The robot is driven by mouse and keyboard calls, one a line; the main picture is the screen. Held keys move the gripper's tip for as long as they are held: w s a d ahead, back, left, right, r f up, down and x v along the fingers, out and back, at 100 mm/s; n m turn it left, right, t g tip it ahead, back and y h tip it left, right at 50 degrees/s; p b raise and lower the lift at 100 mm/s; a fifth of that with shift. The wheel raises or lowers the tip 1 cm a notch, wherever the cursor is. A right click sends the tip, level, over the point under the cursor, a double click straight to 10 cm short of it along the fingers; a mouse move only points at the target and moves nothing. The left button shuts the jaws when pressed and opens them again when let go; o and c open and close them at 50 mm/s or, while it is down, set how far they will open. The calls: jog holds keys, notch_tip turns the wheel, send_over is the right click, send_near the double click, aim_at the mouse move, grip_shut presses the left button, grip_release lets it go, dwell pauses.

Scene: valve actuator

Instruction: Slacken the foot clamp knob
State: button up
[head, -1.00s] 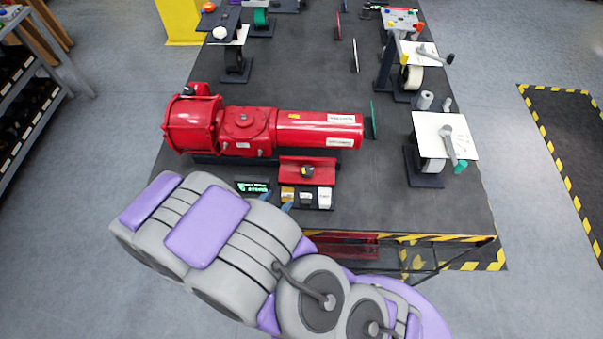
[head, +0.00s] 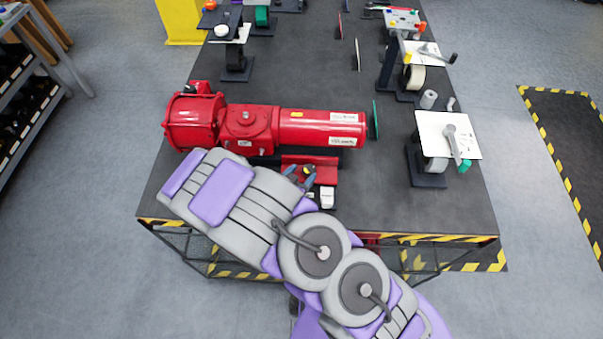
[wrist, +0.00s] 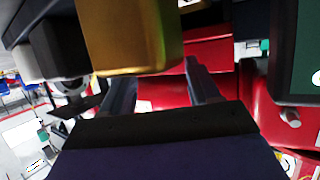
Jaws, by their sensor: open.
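The foot clamp knob (head: 306,169), small and dark with a yellow mark, sits on a red bracket (head: 328,163) in front of the red actuator (head: 250,128). My gripper (head: 300,176) is open, with its two blue-grey fingertips close to the knob, one on its left and one at its lower right. I cannot tell whether they touch it. In the wrist view the two fingers (wrist: 160,88) stand apart, with red surfaces beyond them. A gold block (wrist: 130,35) fills the top there and hides part of the view; I cannot tell what it is.
A white switch block (head: 327,197) stands just right of my gripper. My arm hides the small display and other blocks. A green disc (head: 375,120) stands at the actuator's right end. A white plate with a lever (head: 433,125) is farther right. The dark table between is clear.

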jog(key=shift+w+d+f, duration=0.1)
jog(key=shift+w+d, duration=0.2)
jog(key=shift+d, duration=0.3)
jog(key=shift+w+d+f, duration=0.1)
jog(key=shift+w+d, duration=0.2)
jog(key=shift+d, duration=0.25)
jog(key=shift+a, duration=0.65)
jog(key=c, duration=0.3)
jog(key=shift+s+d+r, duration=0.1)
jog(key=shift+d, duration=0.1)
jog(key=c, duration=0.5)
